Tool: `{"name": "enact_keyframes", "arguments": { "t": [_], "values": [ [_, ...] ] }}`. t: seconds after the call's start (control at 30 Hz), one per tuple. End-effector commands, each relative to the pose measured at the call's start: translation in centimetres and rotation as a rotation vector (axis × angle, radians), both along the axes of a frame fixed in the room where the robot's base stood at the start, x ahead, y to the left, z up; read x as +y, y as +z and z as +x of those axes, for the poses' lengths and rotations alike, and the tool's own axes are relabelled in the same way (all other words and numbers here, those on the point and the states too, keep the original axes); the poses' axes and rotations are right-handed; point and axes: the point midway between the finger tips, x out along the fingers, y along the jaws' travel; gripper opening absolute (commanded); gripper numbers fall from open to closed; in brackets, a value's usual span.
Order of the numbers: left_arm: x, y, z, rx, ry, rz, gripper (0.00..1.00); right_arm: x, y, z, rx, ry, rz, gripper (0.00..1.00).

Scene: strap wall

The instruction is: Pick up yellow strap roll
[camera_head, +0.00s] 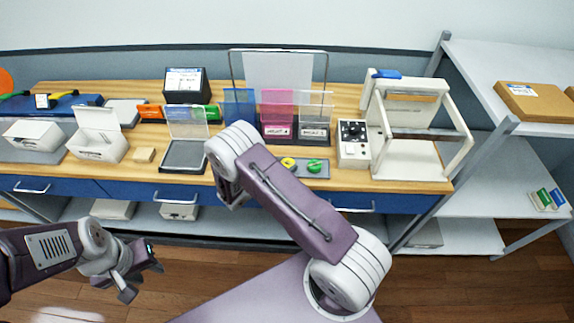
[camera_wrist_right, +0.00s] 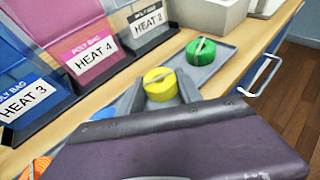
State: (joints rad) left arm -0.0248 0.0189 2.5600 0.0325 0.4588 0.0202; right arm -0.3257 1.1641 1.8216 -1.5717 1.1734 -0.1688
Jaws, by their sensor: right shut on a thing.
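The yellow strap roll (camera_wrist_right: 160,84) is in the middle of the right wrist view, between the grey fingers of my right gripper (camera_wrist_right: 160,98). The gripper is shut on it, low over the grey tray; whether the roll touches the tray is hard to tell. The roll also shows in the head view (camera_head: 288,163), just right of my right arm, which hides the right gripper there. My left gripper (camera_head: 145,278) is open and empty, low at the left in front of the bench.
A green roll (camera_wrist_right: 207,52) sits on the tray (camera_wrist_right: 222,67) beside the yellow one. Blue and orange rolls are partly hidden at the left. Upright poly-bag holders (camera_wrist_right: 95,55) stand close behind. A white control box (camera_head: 353,143) is to the right on the wooden bench.

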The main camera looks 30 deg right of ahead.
Motion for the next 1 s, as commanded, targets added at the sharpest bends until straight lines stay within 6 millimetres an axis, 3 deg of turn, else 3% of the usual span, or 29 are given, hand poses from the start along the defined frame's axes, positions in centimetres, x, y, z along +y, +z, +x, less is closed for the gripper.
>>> {"name": "enact_keyframes", "arguments": {
  "t": [0.23, 0.4, 0.8, 1.0],
  "values": [
    [0.0, -0.2, 0.0, 0.000, 0.000, 0.000, 0.36, 0.0, 1.2, 0.0, -0.003, -0.001, 0.001, 0.03],
    [0.0, -0.8, 0.0, 0.000, 0.000, 0.000, 0.36, 0.1, 4.4, 0.0, -0.005, 0.001, 0.002, 0.03],
    [0.0, -1.5, 0.0, 0.000, 0.000, 0.000, 0.36, 6.7, 9.6, -6.5, -0.002, 0.006, 0.002, 0.03],
    [0.0, -1.6, 0.0, 0.000, 0.000, 0.000, 0.36, 8.1, 10.9, -8.1, 0.000, 0.001, 0.000, 0.03]
  ]
}}
